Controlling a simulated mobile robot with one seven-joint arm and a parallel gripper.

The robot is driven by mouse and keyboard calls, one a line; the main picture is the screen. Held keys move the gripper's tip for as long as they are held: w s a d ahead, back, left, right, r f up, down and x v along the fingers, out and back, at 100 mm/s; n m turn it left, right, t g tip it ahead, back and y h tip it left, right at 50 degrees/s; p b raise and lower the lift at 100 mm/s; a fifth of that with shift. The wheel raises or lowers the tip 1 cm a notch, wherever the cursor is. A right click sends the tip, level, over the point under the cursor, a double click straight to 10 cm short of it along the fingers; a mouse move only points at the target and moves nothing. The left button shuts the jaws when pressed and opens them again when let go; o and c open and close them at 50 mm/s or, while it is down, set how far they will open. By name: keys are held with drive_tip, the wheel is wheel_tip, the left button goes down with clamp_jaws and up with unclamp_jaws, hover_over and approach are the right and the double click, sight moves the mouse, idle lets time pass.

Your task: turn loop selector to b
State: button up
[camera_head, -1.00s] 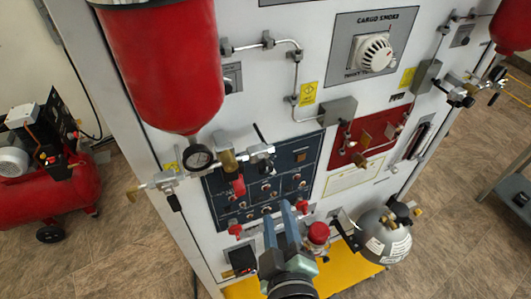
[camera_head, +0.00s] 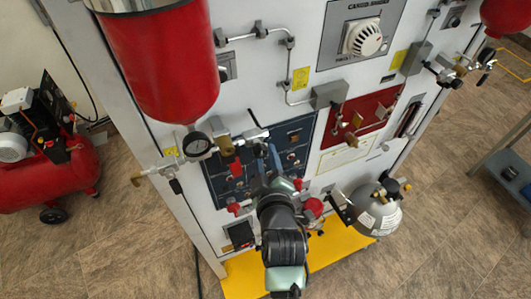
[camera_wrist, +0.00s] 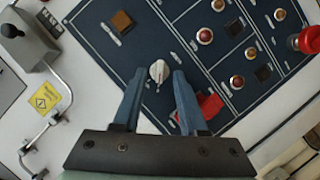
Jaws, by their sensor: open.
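A small pale pointer knob (camera_wrist: 158,71), which appears to be the loop selector, sits on the dark blue panel (camera_wrist: 100,62) in the wrist view. My gripper (camera_wrist: 158,77) is open, with its two blue fingertips on either side of the knob in that picture. I cannot tell whether they touch it or how much depth separates them. The markings around the knob are too small to read. In the head view the blue panel (camera_head: 297,134) is partly covered by my arm, my gripper (camera_head: 272,150) is before it, and the knob is hidden.
A red lever (camera_wrist: 208,106) is close behind the right finger in the wrist view. A grey sphere (camera_head: 372,212) is at lower right.

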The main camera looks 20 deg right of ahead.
drive_tip(key=shift+w+d+f, duration=0.1)
drive_tip(key=shift+w, duration=0.25)
clamp_jaws()
